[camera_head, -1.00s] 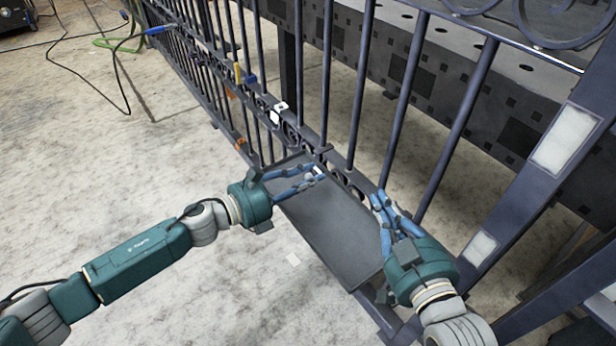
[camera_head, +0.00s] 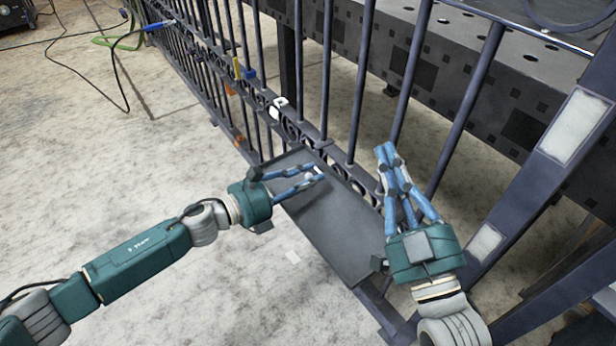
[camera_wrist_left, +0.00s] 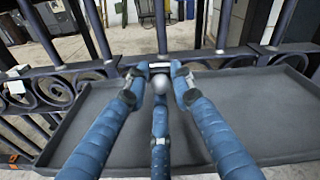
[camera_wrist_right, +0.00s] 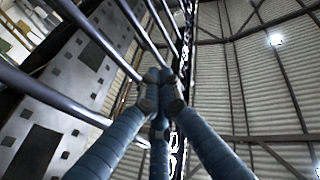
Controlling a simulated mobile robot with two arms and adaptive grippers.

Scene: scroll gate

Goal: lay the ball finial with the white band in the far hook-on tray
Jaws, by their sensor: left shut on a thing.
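My left gripper (camera_head: 318,172) is shut on a small pale ball finial (camera_wrist_left: 160,83), seen between its fingertips in the left wrist view. The fingers hide much of the finial, and I cannot make out a white band clearly. The gripper is over the far part of a flat grey tray (camera_head: 345,235) on the gate's side; the tray's rim (camera_wrist_left: 265,157) also shows in the left wrist view. Only this one tray is clearly visible. My right gripper (camera_head: 386,150) points up beside the gate bars, its fingertips together and empty in the right wrist view (camera_wrist_right: 158,76).
The dark barred gate (camera_head: 327,75) with scrollwork runs along the tray's back edge. A perforated dark table (camera_head: 455,60) stands behind. The floor (camera_head: 150,180) at left is open.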

